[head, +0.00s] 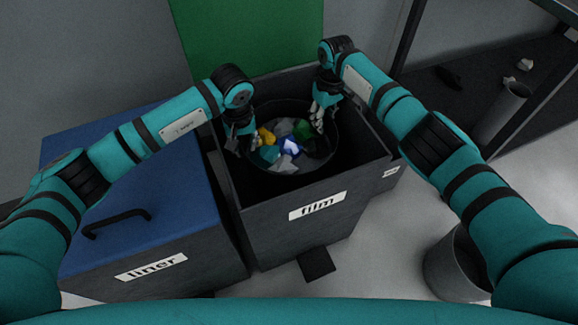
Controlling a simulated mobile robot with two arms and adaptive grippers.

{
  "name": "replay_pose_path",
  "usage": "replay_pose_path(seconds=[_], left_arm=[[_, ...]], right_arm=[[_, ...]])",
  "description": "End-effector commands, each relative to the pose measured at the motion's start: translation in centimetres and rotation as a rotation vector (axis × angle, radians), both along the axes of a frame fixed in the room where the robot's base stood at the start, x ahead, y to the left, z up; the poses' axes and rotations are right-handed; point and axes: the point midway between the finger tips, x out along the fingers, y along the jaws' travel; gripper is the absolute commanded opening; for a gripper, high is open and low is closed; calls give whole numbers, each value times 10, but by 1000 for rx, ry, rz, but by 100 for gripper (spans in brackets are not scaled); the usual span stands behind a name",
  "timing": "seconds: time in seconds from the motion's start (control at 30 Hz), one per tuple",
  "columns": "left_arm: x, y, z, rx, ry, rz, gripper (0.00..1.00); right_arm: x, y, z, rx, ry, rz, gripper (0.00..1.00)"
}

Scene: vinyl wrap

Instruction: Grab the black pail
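The black pail (295,166) is round and stands inside the open bin labelled "film" in the head view. It holds crumpled scraps in yellow, blue, green, white and grey. My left gripper (242,143) points down at the pail's left rim. My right gripper (317,118) points down over the pail's far right side. Both are close to the rim, but I cannot tell whether either touches it. The fingers are small and dark, so their opening is unclear. My grippers hide parts of the rim.
The "film" bin's walls (300,232) surround the pail closely. A "liner" bin with a blue lid (165,185) and black handle stands at left. A grey bucket (447,268) is on the floor at lower right. Dark shelving with a grey cylinder (503,110) stands at upper right.

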Motion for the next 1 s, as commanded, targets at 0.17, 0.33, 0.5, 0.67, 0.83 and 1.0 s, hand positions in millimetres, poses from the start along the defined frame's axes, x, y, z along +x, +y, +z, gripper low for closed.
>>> replay_pose_path(seconds=[0.17, 0.33, 0.5, 0.67, 0.83, 1.0], left_arm=[[0, 0, 0, 0, 0, 0, 0], [0, 0, 0, 1, 0, -1, 0], [0, 0, 0, 1, 0, -2, 0], [0, 0, 0, 1, 0, -3, 0], [0, 0, 4, 1, -2, -4, 0], [0, 0, 14, 1, -1, -5, 0]], right_arm=[[0, 0, 0, 0, 0, 0, 0], [0, 0, 0, -1, -1, 0, 0], [0, -1, 0, -1, 0, -1, 0], [0, -1, 0, -2, -1, -1, 0], [1, -1, 4, -1, -3, 0, 0], [1, -1, 14, -2, -4, 0, 0]])
